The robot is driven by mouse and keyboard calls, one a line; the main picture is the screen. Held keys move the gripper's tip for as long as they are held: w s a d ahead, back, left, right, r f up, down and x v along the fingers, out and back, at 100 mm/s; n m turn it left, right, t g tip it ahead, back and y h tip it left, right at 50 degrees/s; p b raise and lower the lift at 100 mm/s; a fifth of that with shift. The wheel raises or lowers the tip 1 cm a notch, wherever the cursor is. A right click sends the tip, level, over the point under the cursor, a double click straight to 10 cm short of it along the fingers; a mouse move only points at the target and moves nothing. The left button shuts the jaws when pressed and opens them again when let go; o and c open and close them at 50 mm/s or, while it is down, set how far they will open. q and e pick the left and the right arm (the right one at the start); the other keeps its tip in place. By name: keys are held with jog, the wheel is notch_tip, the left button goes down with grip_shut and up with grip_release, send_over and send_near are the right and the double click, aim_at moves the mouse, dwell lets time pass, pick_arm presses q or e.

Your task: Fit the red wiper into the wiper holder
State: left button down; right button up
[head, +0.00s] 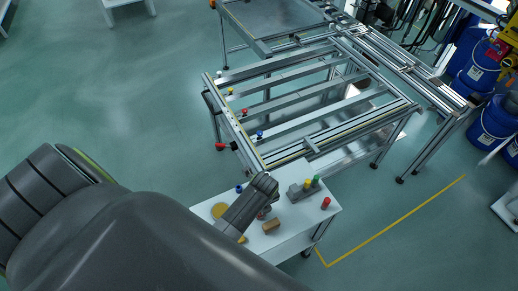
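A grey block (300,189), which looks like the wiper holder, stands on the white table with a yellow and a green piece in it. A small red piece (326,203), perhaps the red wiper, stands apart on the tabletop to its right, near the corner. My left gripper (266,186) is over the table, left of the grey block. The large arm link in front hides much of that side, and the finger gap cannot be made out. A small reddish spot shows just below the gripper, too small to identify. My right gripper is not in view.
The white table (290,235) also holds a tan block (271,227), a yellow disc (221,210) and a small blue piece (239,188). Behind it stands a metal panel frame (330,137) with yellow, red and blue knobs along its left side. Open floor lies to the right.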

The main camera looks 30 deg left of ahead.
pick_arm(q)
jog(key=shift+f, duration=0.35)
jog(key=shift+f, duration=0.1)
jog(key=c, duration=1.4)
grip_release()
